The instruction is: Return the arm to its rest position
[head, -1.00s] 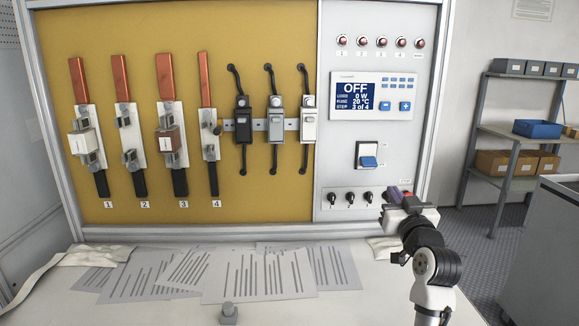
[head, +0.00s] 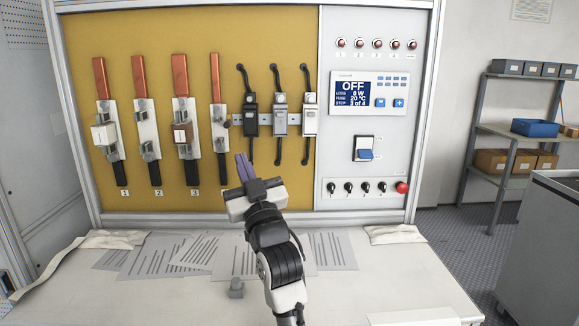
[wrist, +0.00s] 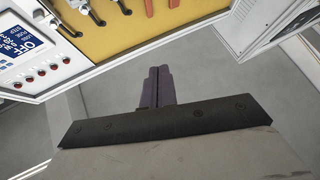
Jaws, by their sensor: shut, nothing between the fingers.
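My gripper (head: 245,166) is at the middle of the head view, raised above the bench top and in front of the lower part of the yellow board. Its two purple fingers point up toward the board and are shut against each other with nothing between them. In the wrist view the purple fingers (wrist: 159,87) also lie side by side, with bare grey surface beyond them. The arm is bent, reaching up from the bottom of the head view.
The yellow board (head: 85,50) carries several fuse holders and three switches (head: 280,118). The control panel (head: 367,60) reads OFF, with a red button (head: 402,187) low on it. Printed sheets (head: 330,250) and a small grey block (head: 237,288) lie on the bench (head: 150,300). Shelves stand at right.

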